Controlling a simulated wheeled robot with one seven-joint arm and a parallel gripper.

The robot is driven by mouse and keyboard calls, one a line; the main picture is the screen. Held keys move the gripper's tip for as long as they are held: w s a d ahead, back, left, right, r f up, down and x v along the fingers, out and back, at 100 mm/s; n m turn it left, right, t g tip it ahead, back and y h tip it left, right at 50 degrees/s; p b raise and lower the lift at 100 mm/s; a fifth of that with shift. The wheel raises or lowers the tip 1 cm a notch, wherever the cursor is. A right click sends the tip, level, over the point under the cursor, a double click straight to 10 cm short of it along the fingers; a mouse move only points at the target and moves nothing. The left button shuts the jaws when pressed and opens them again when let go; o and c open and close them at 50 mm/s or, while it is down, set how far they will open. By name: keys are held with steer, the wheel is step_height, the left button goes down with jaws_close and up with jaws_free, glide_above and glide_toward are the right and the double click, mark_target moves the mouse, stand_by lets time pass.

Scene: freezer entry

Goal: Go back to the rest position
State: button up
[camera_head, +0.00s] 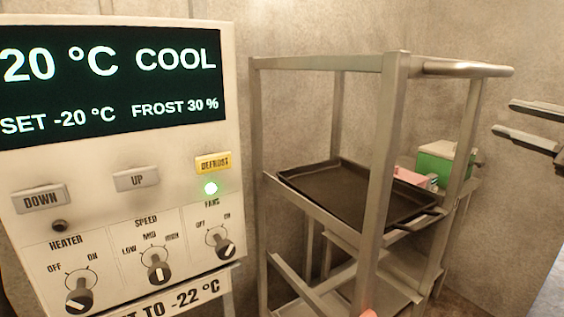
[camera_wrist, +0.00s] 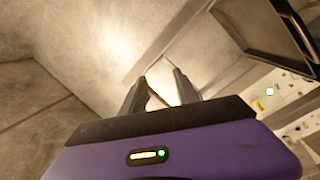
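My gripper (camera_head: 504,117) shows at the right edge of the head view, level and raised in front of the wall. Its two fingers are apart with nothing between them. In the wrist view the fingers (camera_wrist: 159,78) also stand apart and empty, pointing toward bare wall. The arm behind the gripper is out of the head view. My gripper touches nothing that I can see.
A control panel (camera_head: 120,170) fills the left, reading -20 °C and COOL, with a green light lit. Right of it stands a metal rack (camera_head: 388,140) with a dark tray (camera_head: 340,190), a green box (camera_head: 440,163) and a pink item (camera_head: 416,176). Open wall lies around the gripper.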

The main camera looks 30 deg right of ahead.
steer(key=w+d+f+m+g+h, duration=0.1)
steer(key=w+d+f+m+h, duration=0.3)
steer(key=f, duration=0.6)
steer(key=s+a+f+m+g+h, duration=0.15)
steer(key=f+m, duration=0.35)
steer(key=f, duration=0.5)
steer(key=w+a+f+m+g, duration=0.25)
steer(key=a+f, duration=0.75)
steer(key=f, duration=0.5)
steer(key=s+a+f+y, duration=0.2)
steer(key=s+a+f, duration=0.2)
steer(key=a, duration=0.5)
steer(key=s+a+f+y, duration=0.2)
steer(key=s+a+f, duration=0.25)
steer(key=a, duration=0.45)
steer(key=s+a+n+y, duration=0.1)
steer(key=s+a+y, duration=0.1)
steer(key=s+a, duration=0.4)
steer(key=s+a+r+n+t+y+p, duration=0.1)
steer(key=s+a+y, duration=0.1)
steer(key=s+a, duration=0.4)
steer(key=s, duration=0.2)
steer(key=shift+s+a+r+n+y, duration=0.15)
steer(key=shift+s+r+n+y, duration=0.15)
steer(key=shift+n+y, duration=0.05)
